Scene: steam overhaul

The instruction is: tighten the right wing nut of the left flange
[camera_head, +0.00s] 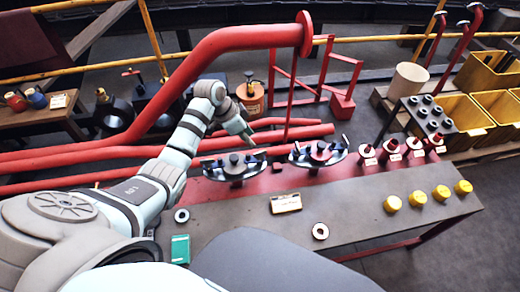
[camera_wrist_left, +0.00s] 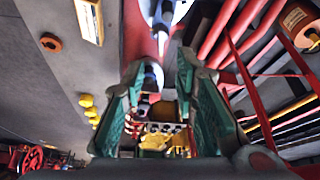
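The left flange (camera_head: 236,168) is a dark fitting on the bench, with a wing nut at each side and a round knob in the middle. Its right wing nut (camera_head: 262,155) is small and dark. My left gripper (camera_head: 250,140) hangs just above and behind that nut, fingertips pointing down toward it; I cannot tell whether they touch. In the left wrist view the green fingers of my left gripper (camera_wrist_left: 160,85) stand apart. Between them are blurred dark and silvery parts that I cannot name; no held thing is clear. My right gripper is not in view.
The right flange (camera_head: 318,154) stands beside the left one. A label plate (camera_head: 286,203), a ring (camera_head: 320,231) and several yellow caps (camera_head: 417,198) lie on the bench (camera_head: 365,205). A thick red pipe (camera_head: 205,48) rises behind my left arm. Yellow bins (camera_head: 462,112) stand at right.

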